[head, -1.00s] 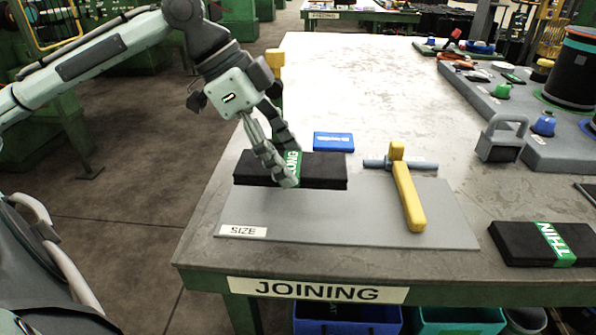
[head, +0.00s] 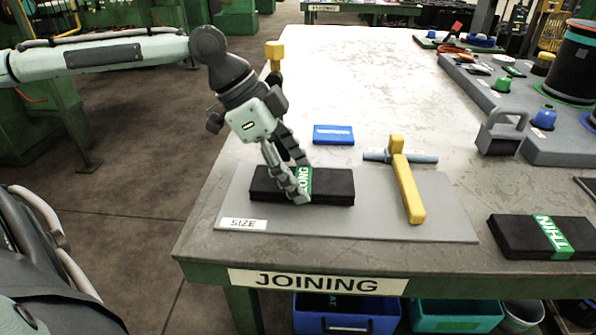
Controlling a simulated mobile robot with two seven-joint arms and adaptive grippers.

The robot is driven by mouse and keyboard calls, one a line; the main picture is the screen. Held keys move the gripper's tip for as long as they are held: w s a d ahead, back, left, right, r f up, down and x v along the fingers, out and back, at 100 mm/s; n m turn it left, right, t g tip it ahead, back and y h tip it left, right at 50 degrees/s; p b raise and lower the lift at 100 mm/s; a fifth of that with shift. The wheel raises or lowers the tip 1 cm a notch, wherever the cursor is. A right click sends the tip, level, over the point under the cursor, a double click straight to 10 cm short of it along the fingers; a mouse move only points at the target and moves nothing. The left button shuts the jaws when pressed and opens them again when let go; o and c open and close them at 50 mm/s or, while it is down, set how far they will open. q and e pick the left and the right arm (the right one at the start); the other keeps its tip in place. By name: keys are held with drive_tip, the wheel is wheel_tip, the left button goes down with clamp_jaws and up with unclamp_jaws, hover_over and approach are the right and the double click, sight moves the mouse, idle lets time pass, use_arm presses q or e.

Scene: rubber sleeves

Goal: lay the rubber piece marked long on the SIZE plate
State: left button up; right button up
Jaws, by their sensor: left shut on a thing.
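The rubber piece marked long (head: 333,187) is a black slab with a green band, partly covered by the fingers. It is at the SIZE plate (head: 350,228), a flat grey sheet with a SIZE label at its front left. The piece is over the plate's left half, level and very low; I cannot tell whether it touches. My left gripper (head: 301,185) is shut on it at the green band, reaching down from the upper left. My right gripper is not in view.
A blue box (head: 333,134) sits behind the plate. A black piece marked THIN (head: 512,237) lies to the right. A grey fixture board (head: 560,148) stands at the back right.

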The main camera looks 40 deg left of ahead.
use_arm(q)
drive_tip(key=shift+f, duration=0.1)
drive_tip(key=o, duration=1.4)
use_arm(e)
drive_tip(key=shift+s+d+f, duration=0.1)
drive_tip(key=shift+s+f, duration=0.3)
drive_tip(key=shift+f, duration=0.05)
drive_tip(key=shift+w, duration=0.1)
